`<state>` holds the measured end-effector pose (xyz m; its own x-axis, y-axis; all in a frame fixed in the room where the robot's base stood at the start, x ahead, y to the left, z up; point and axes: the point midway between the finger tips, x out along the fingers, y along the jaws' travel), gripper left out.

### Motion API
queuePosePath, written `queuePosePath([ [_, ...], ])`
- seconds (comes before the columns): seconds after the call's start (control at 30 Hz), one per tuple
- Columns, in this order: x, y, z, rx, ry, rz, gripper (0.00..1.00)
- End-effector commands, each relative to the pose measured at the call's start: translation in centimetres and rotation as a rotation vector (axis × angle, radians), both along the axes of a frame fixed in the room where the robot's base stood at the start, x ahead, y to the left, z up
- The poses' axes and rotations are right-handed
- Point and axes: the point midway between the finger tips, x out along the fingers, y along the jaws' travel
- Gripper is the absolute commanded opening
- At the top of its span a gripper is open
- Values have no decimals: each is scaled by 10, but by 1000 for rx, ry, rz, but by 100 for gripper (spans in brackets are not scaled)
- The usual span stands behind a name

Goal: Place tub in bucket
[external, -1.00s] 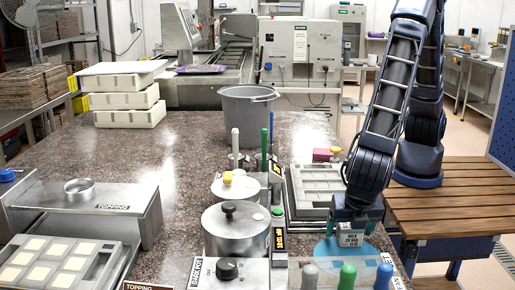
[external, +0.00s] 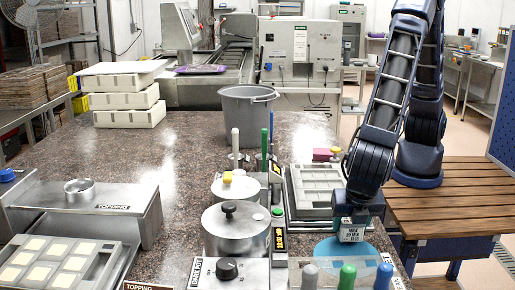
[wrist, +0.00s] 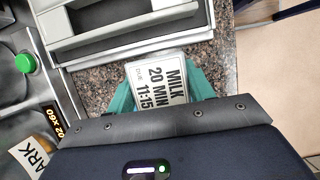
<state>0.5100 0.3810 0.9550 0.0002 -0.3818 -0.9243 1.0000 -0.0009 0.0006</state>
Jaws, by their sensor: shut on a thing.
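A small white tub (external: 351,235) has a black-lettered label, "MILK 20 MIN". My gripper (external: 352,226) points down and is shut on it, just over a light blue round mat (external: 340,249) at the front right of the counter. In the wrist view the tub's label (wrist: 164,82) faces the camera between two teal fingers. The rest of the tub is hidden. The grey bucket (external: 247,112) stands upright at the back middle of the counter, well away from my gripper. Its inside is mostly hidden.
A metal pot (external: 236,234) with a lid, a smaller pot and upright tool handles stand left of my gripper. A grey tray (external: 312,190) lies behind it. Stacked white trays (external: 129,115) stand at the back left. The counter (external: 170,160) is clear left of the bucket.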

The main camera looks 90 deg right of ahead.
Motion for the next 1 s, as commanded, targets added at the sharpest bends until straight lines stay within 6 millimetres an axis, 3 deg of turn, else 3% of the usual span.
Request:
queuePosePath([
  [0.6, 1, 0, 146, 2, -2, -1, 23],
  [0.8, 0, 0, 173, 0, 0, 0, 23],
  [1.0, 0, 0, 183, -1, 1, 1, 23],
])
